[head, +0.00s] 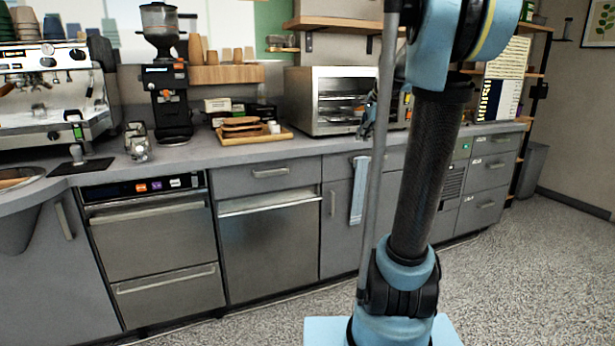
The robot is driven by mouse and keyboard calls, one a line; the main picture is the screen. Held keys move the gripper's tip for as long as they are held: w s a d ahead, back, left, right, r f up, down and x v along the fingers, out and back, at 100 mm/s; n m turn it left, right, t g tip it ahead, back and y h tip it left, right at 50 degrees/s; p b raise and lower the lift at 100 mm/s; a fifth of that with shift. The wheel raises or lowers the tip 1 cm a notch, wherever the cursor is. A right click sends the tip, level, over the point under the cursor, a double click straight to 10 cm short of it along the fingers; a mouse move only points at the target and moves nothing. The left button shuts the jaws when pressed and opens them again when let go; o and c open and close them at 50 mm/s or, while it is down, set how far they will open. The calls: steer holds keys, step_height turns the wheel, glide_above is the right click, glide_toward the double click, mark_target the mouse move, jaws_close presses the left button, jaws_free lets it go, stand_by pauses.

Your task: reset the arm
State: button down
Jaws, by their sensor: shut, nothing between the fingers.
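My gripper (367,122) shows small and partly hidden behind a thin grey pole, in front of the silver panini toaster (300,88). It is shut with nothing held. The toaster stands on the grey counter, with racks visible through its front; my arm covers its right part. Whether the gripper touches the toaster cannot be told. My arm's dark column and blue joints fill the right middle of the head view. Slices of bread (241,122) lie on a wooden tray (262,138) left of the toaster.
A coffee grinder (165,85) and an espresso machine (45,90) stand to the left. Glasses (137,148) sit near the counter's front edge. A wooden shelf (340,22) hangs above the toaster. A cloth (358,190) hangs on a cabinet front. Open floor (540,270) lies at right.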

steer(key=s+f+n+g+h, duration=0.1)
steer(key=s+f+n, duration=0.4)
steer(key=s+f, duration=0.3)
steer(key=s+f+n+g, duration=0.1)
steer(key=s+f+n, duration=0.5)
steer(key=s, duration=0.9)
steer(key=s+a+f+n+g+h, duration=0.1)
steer(key=s+f+n, duration=0.5)
steer(key=s+f, duration=0.4)
steer(key=s, duration=0.2)
steer(key=shift+s+f+h, duration=0.3)
steer(key=shift+s, duration=0.05)
steer(key=shift+a, duration=0.1)
steer(key=shift+w+f, duration=0.2)
steer(key=shift+w, duration=0.3)
